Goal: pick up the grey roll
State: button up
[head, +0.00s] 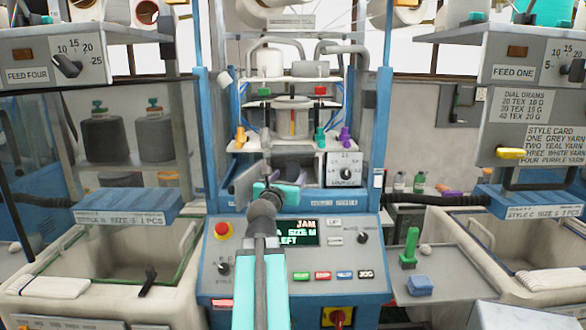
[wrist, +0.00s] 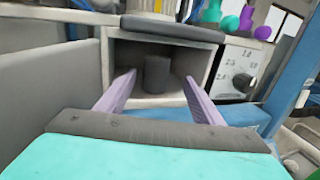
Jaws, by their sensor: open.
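The grey roll (wrist: 158,73) is a short dark grey cylinder standing upright inside an open box-like recess (wrist: 120,62) of the machine, in the wrist view. My gripper (wrist: 160,78) is open, with its two pale purple fingers spread left and right of the roll in the picture. The fingertips reach to about the recess mouth; I cannot tell whether they are level with the roll. No contact with it shows. In the head view my arm and the teal gripper body cover the recess, and the roll cannot be made out there.
A dial panel (wrist: 240,75) stands right of the recess, and a grey panel (wrist: 48,75) lies to its left. A dark lip (wrist: 172,28) overhangs the top. Blue posts (head: 375,130) flank the machine. The control panel (head: 345,262) lies below, its display reading JAM.

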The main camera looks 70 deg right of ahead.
aim_at(292, 171)
jog(key=shift+w+d+p, duration=0.15)
jog(key=shift+d+p, duration=0.35)
jog(key=shift+p, duration=1.65)
jog(key=shift+w+d+f, duration=0.1)
jog(key=shift+w+d, duration=0.05)
jog(key=shift+d, duration=1.3)
jog(key=shift+w+d, duration=0.15)
jog(key=shift+d, duration=1.3)
jog(key=shift+w+d+f+p, duration=0.1)
jog(key=shift+w+d+p, duration=0.1)
jog(key=shift+d, duration=1.1)
jog(key=shift+w+d+p, duration=0.15)
jog(key=shift+w+d, duration=0.05)
jog(key=shift+d, duration=1.05)
jog(key=c, duration=1.1)
